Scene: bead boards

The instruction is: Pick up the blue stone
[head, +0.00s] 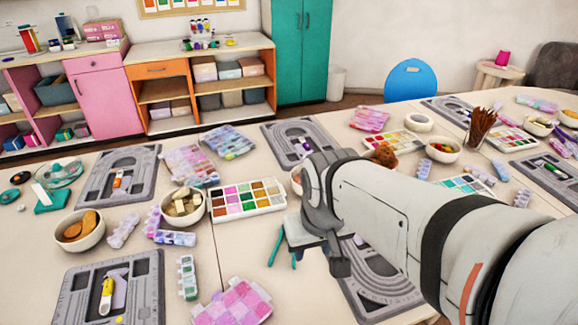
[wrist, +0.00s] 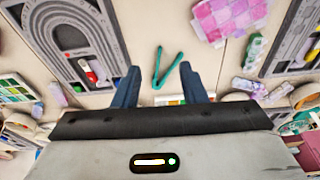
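I cannot single out a blue stone in either view; many pieces are small, and my arm hides part of the table. My gripper (head: 316,246) is above the table's front middle in the head view. In the wrist view my gripper (wrist: 160,78) has its two dark blue fingers wide apart, with nothing held between them. Teal-handled pliers (wrist: 160,78) lie on the table, seen between the fingers. A grey bead board (wrist: 50,37) with small red and white pieces lies to their left in the wrist view.
Around the gripper are a paint palette (head: 215,214), a bowl of pale pieces (head: 170,218), a bowl of orange pieces (head: 66,243), a pink checkered box (head: 232,303) and a grey board (head: 68,308). Other boards, bowls and bead boxes crowd the table. A narrow bare strip surrounds the pliers.

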